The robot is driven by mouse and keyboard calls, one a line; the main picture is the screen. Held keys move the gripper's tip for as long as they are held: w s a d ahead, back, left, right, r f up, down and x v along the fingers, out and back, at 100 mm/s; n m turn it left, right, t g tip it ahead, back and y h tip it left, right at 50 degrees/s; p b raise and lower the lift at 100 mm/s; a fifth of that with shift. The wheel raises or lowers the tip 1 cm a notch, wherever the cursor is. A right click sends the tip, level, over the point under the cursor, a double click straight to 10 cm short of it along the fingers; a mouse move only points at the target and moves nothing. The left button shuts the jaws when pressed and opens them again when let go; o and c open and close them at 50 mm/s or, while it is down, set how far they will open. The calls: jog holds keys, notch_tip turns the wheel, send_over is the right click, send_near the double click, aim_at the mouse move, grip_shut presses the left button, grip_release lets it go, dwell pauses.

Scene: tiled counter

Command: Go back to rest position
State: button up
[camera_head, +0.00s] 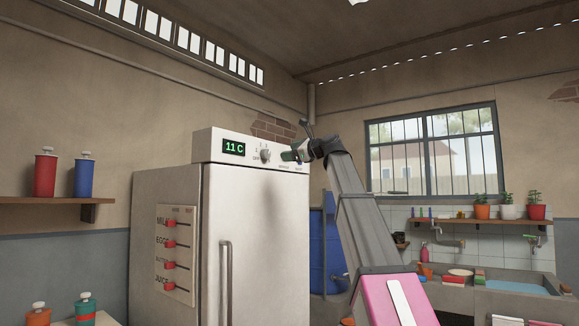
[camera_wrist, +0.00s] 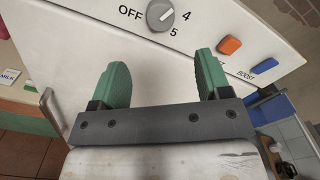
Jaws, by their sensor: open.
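My gripper (camera_head: 290,156) is raised at the top right front of a white fridge (camera_head: 255,215), near its control panel. In the wrist view my gripper (camera_wrist: 162,85) shows two green fingers spread wide apart with nothing between them. A round grey dial (camera_head: 265,155) sits on the panel beside a green display reading 11 C (camera_head: 234,148). In the wrist view the dial (camera_wrist: 160,15) lies beyond the fingers, apart from them, with OFF, 4 and 5 marked around it. My arm reaches up from the lower right in the head view.
An orange button (camera_wrist: 230,46) and a blue BOOST button (camera_wrist: 265,66) are right of the dial. The fridge has a vertical handle (camera_head: 226,280). A shelf with bottles (camera_head: 60,201) hangs at left. A sink (camera_head: 515,287) and potted plants (camera_head: 507,208) are at right.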

jog(key=w+d+f+n+g+h, duration=0.1)
jog(key=f+n+h, duration=0.1)
jog(key=f, duration=1.1)
jog(key=w+d+f+n+g+h, duration=0.1)
jog(key=w+f+h, duration=0.1)
jog(key=f, duration=1.2)
jog(key=w+d+f+n+h, duration=0.1)
jog(key=d+f+n+h, duration=0.1)
jog(key=f, duration=1.1)
jog(key=s+d+f+n+g+h, duration=0.2)
jog(key=s+f, duration=0.1)
jog(key=f, duration=1)
jog(key=s+d+f+n+g+h, duration=0.15)
jog(key=s+f, duration=0.25)
jog(key=f, duration=0.8)
jog(key=s+d+f+n+g+h, duration=0.2)
jog(key=s+f+n, duration=0.3)
jog(key=s+f, duration=0.7)
jog(key=s+d+f+n+g+h, duration=0.2)
jog(key=s+d+f+n, duration=0.3)
jog(key=s+f, duration=0.7)
notch_tip(320, 180, down, 4)
jog(key=shift+d+f+g+h, duration=0.1)
jog(key=shift+d+g+h, duration=0.2)
jog(key=shift+g, duration=0.45)
